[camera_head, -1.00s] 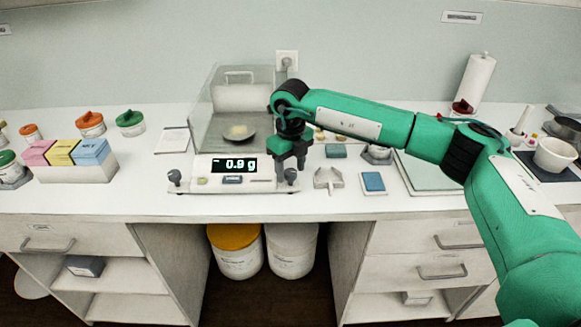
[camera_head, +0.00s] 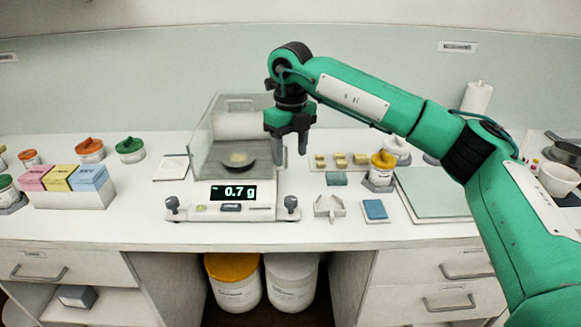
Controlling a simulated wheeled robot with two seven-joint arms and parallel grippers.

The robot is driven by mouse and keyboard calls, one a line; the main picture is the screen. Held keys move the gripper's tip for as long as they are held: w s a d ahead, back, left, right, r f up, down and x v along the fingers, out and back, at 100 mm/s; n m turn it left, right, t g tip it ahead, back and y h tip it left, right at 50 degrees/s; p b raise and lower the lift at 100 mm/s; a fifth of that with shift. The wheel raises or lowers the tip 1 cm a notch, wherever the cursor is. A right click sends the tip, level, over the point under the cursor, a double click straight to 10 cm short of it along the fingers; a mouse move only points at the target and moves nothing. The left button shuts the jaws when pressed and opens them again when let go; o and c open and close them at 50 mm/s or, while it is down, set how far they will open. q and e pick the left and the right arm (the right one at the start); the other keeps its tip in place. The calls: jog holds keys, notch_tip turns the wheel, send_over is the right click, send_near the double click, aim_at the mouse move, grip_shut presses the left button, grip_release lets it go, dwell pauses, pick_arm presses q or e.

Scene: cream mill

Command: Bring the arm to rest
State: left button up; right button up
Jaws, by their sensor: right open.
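My right gripper (camera_head: 291,160) hangs fingers down from my green right arm, which comes in from the right. It is open and empty. In the picture it is in front of the right side of the balance's clear shield, above the counter. The balance (camera_head: 231,213) shows 0.7 g, with a sign in front of the number that is too small to be sure of. A dark dish (camera_head: 229,168) with a little pale material sits inside the shield. My left gripper is not in view.
Beside the balance lie a white scoop-like tray (camera_head: 329,206), a blue pad (camera_head: 375,209) and a teal block (camera_head: 336,178). Several yellow pieces (camera_head: 341,160) and an orange-lidded jar (camera_head: 382,168) stand behind. A box of coloured packs (camera_head: 75,198) and more lidded jars are left. The counter's front strip is clear.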

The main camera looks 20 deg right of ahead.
jog(key=shift+r, duration=0.3)
